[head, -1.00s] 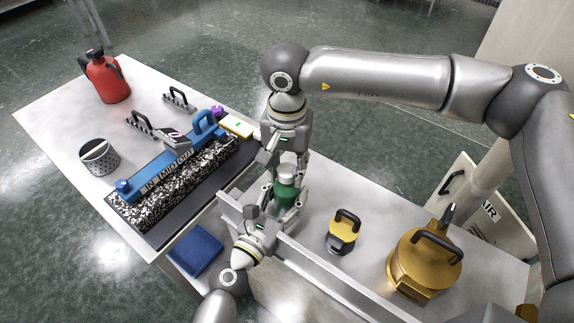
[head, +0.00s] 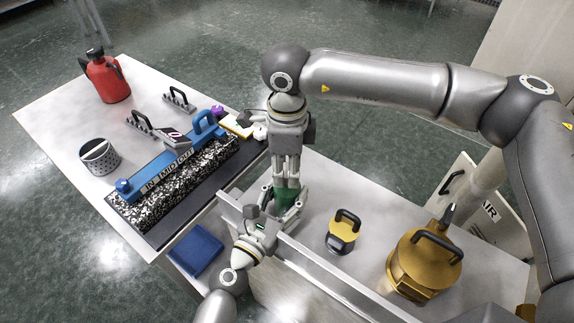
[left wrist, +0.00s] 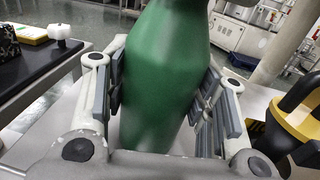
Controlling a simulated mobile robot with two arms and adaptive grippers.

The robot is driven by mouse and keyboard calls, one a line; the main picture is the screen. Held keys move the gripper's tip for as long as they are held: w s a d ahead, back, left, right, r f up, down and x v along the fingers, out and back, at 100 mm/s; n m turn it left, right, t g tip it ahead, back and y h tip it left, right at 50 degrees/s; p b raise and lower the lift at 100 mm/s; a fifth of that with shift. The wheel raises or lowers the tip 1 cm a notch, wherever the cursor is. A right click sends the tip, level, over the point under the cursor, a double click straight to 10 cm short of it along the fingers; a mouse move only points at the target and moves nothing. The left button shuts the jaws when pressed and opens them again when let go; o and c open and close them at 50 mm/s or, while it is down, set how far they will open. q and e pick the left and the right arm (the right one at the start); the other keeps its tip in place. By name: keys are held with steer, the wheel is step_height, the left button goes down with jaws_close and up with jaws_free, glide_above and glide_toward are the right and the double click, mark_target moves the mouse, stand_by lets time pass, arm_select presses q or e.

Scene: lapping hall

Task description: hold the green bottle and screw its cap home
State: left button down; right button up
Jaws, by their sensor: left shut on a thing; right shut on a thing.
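The green bottle (head: 286,196) stands upright by the silver rail, its upper part covered in the head view by my right gripper. It fills the middle of the left wrist view (left wrist: 160,85). My left gripper (head: 279,206) is shut on its body, with a finger pad on each side in the left wrist view (left wrist: 160,105). My right gripper (head: 287,184) points straight down over the bottle's top, its fingers closed around the cap. The cap itself is hidden between the fingers.
A small white knob-shaped thing (left wrist: 58,32) lies near a yellow-and-white pad (left wrist: 28,34). The blue straightedge (head: 165,165) is to the left. A yellow-topped tool (head: 342,235) and brass pot (head: 425,265) stand to the right. A silver rail (head: 330,272) runs close in front.

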steer(key=m, duration=0.3)
steer(key=shift+m, duration=0.3)
steer(key=m, duration=0.4)
steer(key=shift+m, duration=0.4)
steer(key=o, duration=1.2)
step_height(320, 180, up, 12)
arm_select(q)
steer(key=c, duration=0.5)
jaws_free()
steer(key=shift+c, duration=0.2)
